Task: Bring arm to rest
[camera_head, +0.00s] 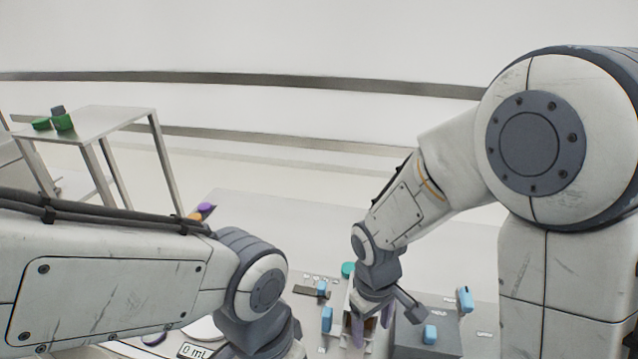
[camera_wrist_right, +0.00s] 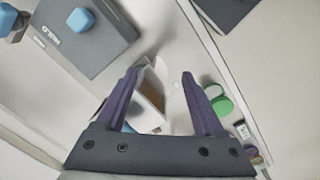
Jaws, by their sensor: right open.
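My right gripper (camera_head: 372,318) reaches down over the table from the right in the head view. In the right wrist view its two purple fingers (camera_wrist_right: 160,80) are spread apart with nothing held between them. A white open bin (camera_wrist_right: 152,100) with a brown inside lies beyond and between the fingers. It also shows partly behind the gripper in the head view. I cannot tell whether a finger touches it. My left arm (camera_head: 110,280) comes in from the left in the head view, and its gripper is below the picture edge.
A grey box (camera_wrist_right: 85,35) with a blue block (camera_wrist_right: 80,20) on it stands beside the bin. A green round object (camera_wrist_right: 217,100) lies on the other side. Several blue objects stand on the table (camera_head: 280,225). A metal side table (camera_head: 95,122) holds green items at the left.

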